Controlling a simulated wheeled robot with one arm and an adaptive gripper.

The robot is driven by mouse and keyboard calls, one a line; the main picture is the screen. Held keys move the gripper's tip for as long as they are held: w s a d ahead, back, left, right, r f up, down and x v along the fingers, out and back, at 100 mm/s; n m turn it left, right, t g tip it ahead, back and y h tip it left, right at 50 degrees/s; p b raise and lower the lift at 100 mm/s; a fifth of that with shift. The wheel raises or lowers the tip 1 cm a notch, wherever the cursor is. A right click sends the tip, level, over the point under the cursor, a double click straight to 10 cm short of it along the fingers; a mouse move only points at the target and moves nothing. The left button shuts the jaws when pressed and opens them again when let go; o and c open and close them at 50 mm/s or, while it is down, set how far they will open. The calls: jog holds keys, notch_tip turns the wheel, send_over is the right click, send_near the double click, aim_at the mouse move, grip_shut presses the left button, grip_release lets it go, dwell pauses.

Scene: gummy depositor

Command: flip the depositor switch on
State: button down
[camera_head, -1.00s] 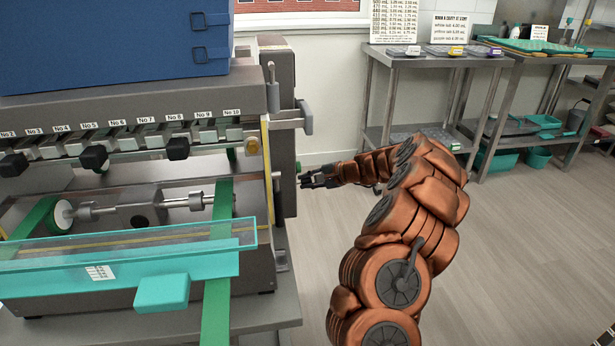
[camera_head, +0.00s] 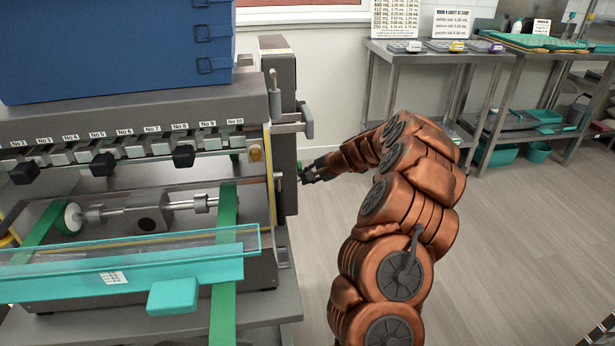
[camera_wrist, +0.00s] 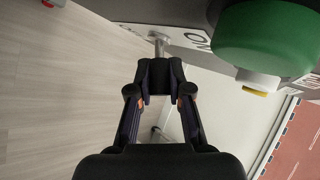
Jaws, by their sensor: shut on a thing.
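The depositor (camera_head: 130,128) is the large grey machine at left in the head view. My gripper (camera_head: 306,175) is at the right side of its end housing, and the switch is too small to make out there. In the wrist view, the switch (camera_wrist: 159,39) is a short metal lever sticking out of the grey panel, next to a white label with "ON" lettering. My gripper (camera_wrist: 158,78) has its fingertips shut together around the lever's end. The tip of the lever is hidden between the fingers.
A big green knob (camera_wrist: 268,38) sits on the panel right of the lever, close to my fingers. A metal handle (camera_head: 306,122) juts from the housing above my gripper. Steel shelving (camera_head: 430,62) stands against the back wall. The floor at right is clear.

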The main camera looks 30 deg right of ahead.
jog(key=c, duration=1.1)
grip_release()
jog(key=v, duration=1.2)
jog(key=shift+f, duration=0.1)
